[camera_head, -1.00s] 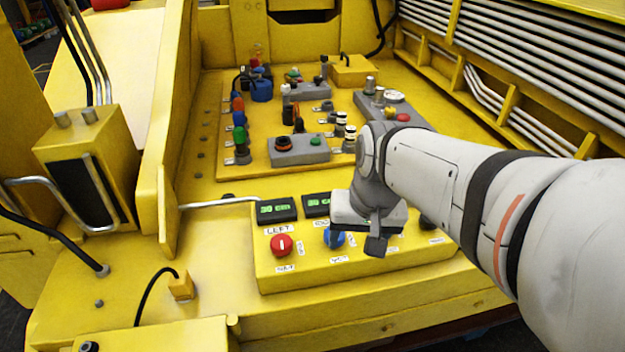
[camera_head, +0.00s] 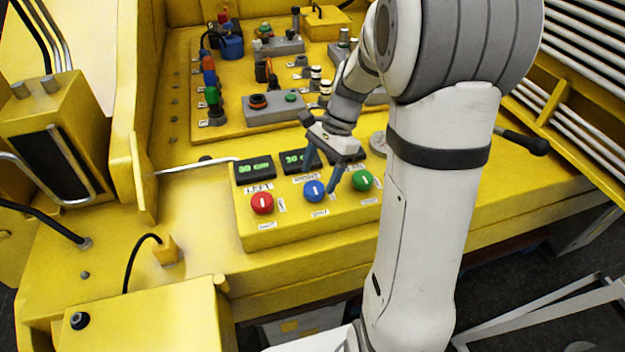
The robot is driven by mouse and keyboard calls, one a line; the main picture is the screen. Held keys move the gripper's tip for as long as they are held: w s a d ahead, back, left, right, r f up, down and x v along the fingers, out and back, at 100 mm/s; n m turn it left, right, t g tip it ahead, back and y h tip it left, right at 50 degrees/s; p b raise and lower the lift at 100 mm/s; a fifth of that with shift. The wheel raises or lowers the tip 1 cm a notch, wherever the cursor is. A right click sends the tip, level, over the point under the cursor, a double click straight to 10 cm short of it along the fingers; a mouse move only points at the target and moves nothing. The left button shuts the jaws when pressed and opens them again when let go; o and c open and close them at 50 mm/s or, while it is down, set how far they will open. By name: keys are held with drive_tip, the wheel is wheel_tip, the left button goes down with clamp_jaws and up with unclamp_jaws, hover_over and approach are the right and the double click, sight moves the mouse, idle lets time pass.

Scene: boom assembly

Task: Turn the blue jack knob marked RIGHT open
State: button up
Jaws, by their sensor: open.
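The blue knob (camera_head: 314,191) sits on the front yellow control box (camera_head: 290,232), between a red knob (camera_head: 262,203) on its left and a green knob (camera_head: 362,180) on its right. A pale pointer mark on the blue knob looks about upright. The small white labels around it are too blurred to read. My gripper (camera_head: 322,174) is open and empty. It hangs just above and behind the blue knob, with its fingers spread and pointing down toward it. I cannot tell whether a finger touches the knob.
Two green-lit displays (camera_head: 255,169) stand behind the knobs, the second partly covered by my gripper. Behind them is a panel (camera_head: 180,100) with several buttons, levers and a grey switch box (camera_head: 275,109). A yellow side wall (camera_head: 140,175) rises at left. My arm covers the box's right part.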

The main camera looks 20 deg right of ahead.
sight(314, 187)
drive_tip(key=shift+x, duration=1.6)
drive_tip(key=shift+c, duration=0.3)
drive_tip(key=c, duration=0.9)
drive_tip(key=shift+a, duration=0.15)
